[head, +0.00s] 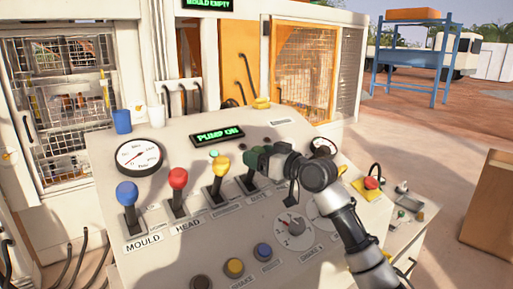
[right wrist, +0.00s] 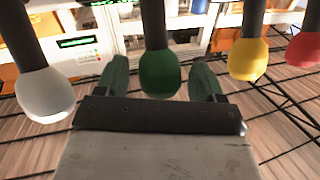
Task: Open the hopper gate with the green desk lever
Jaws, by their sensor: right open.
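The green lever's round knob (right wrist: 159,74) shows in the right wrist view between the two green fingers of my right gripper (right wrist: 162,80). The fingers are apart, with one on each side of the knob, and I cannot tell whether they touch it. In the head view my right gripper (head: 257,158) is over the top of the fourth lever on the desk, and it largely hides the green knob. The lever's dark shaft (head: 246,184) shows below it. The hopper gate cannot be made out. My left gripper is out of view.
The blue (head: 127,193), red (head: 178,178) and yellow (head: 221,168) levers stand left of the green one. A white knob (right wrist: 44,96) is on its other side. The desk display (head: 218,135) reads "PUMP ON". A red button (head: 371,183) sits at right.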

